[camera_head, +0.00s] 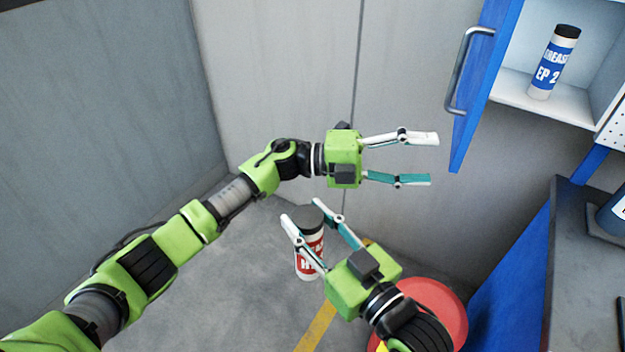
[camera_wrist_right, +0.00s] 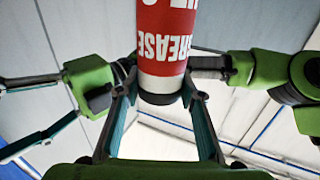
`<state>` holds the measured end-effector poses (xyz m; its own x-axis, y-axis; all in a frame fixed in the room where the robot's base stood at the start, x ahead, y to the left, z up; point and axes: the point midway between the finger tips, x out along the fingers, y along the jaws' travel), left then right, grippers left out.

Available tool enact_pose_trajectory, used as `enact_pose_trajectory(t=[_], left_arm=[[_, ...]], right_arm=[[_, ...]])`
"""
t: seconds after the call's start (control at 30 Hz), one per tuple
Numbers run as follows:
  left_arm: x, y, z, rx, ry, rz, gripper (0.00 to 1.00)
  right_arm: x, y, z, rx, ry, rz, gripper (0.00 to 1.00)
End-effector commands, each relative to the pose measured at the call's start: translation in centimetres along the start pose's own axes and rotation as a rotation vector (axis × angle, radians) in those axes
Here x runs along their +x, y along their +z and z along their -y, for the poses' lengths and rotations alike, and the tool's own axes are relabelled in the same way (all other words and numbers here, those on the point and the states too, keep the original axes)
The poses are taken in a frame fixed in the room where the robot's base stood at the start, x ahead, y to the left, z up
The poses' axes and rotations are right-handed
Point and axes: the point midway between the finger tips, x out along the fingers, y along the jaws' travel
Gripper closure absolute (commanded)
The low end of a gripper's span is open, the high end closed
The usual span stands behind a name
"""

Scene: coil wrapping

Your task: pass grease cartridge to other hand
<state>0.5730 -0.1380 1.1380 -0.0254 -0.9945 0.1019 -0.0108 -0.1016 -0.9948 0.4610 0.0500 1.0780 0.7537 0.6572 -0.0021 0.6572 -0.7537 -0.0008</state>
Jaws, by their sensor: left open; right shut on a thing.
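A red-and-white grease cartridge (camera_head: 310,262) with a dark cap stands roughly upright between the fingers of my right gripper (camera_head: 301,211), which is shut on it. In the right wrist view the red label of the cartridge (camera_wrist_right: 165,35) appears upside down, with a finger on each side of its dark end. My left gripper (camera_head: 433,160) is open and empty, above and to the right of the cartridge in the head view, its fingers pointing right. It also shows in the right wrist view, its green body (camera_wrist_right: 90,85) left of the cartridge, fingers apart.
A blue-and-white grease cartridge (camera_head: 553,65) stands in an open wall cabinet (camera_head: 515,92) at upper right. Its blue door (camera_head: 488,80) sticks out near my left gripper. A grey workbench (camera_head: 575,250) is at right. A red round object (camera_head: 440,300) is below my right gripper.

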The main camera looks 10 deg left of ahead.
Motion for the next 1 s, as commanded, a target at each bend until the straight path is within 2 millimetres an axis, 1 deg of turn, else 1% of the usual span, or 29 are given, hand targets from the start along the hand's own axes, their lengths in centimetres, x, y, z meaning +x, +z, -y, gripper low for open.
enact_pose_trajectory(t=[0.03, 0.1, 0.17, 0.2, 0.27, 0.3, 0.37, 0.4, 0.47, 0.57, 0.7, 0.8, 0.9, 1.0], left_arm=[[0.8, -1.8, 1.4, 0.079, 0.053, -0.081, 0.43], [1.4, -4.4, 2.3, 0.176, 0.135, -0.193, 0.43], [1.4, -6.4, 2.7, 0.256, 0.213, -0.284, 0.43], [1.3, -7.7, 2.8, 0.307, 0.268, -0.343, 0.43], [0.8, -9.3, 2.7, 0.38, 0.355, -0.427, 0.43], [0.2, -10.3, 2.6, 0.428, 0.416, -0.48, 0.43], [-0.8, -11.4, 2.4, 0.495, 0.514, -0.554, 0.43], [-1.7, -12.0, 2.2, 0.537, 0.581, -0.602, 0.43], [-3.3, -12.7, 1.9, 0.598, 0.687, -0.668, 0.43], [-6.4, -13.1, 1.7, 0.687, 0.873, -0.763, 0.43], [-11.0, -12.7, 2.3, 0.778, 1.128, -0.858, 0.43], [-13.8, -12.2, 3.1, 0.817, 1.278, -0.897, 0.43], [-15.8, -11.7, 3.9, 0.839, 1.387, -0.918, 0.43], [-17.1, -11.4, 4.5, 0.85, 1.452, -0.929, 0.43]], right_arm=[[0.0, -0.2, 0.0, 0.0, 0.0, -0.005, 1.0], [0.0, -0.2, 0.0, 0.0, 0.0, -0.005, 1.0], [0.0, -0.2, 0.0, 0.0, 0.0, -0.005, 1.0], [0.0, -0.2, 0.0, 0.0, 0.0, -0.005, 1.0], [0.0, -0.2, 0.0, 0.0, 0.0, -0.005, 1.0], [0.0, -0.2, 0.0, 0.0, 0.0, -0.005, 1.0], [0.0, -0.2, 0.0, 0.0, 0.0, -0.005, 1.0], [0.0, -0.2, 0.0, 0.0, 0.0, -0.005, 1.0], [0.0, -0.2, 0.0, 0.0, 0.0, -0.005, 1.0], [0.0, -0.2, 0.0, 0.0, 0.0, -0.005, 1.0], [0.0, -0.2, 0.0, 0.0, 0.0, -0.005, 1.0], [0.0, -0.2, 0.0, 0.0, 0.0, -0.005, 1.0], [0.0, -0.2, 0.0, 0.0, 0.0, -0.005, 1.0], [0.0, -0.2, 0.0, 0.0, 0.0, -0.005, 1.0]])
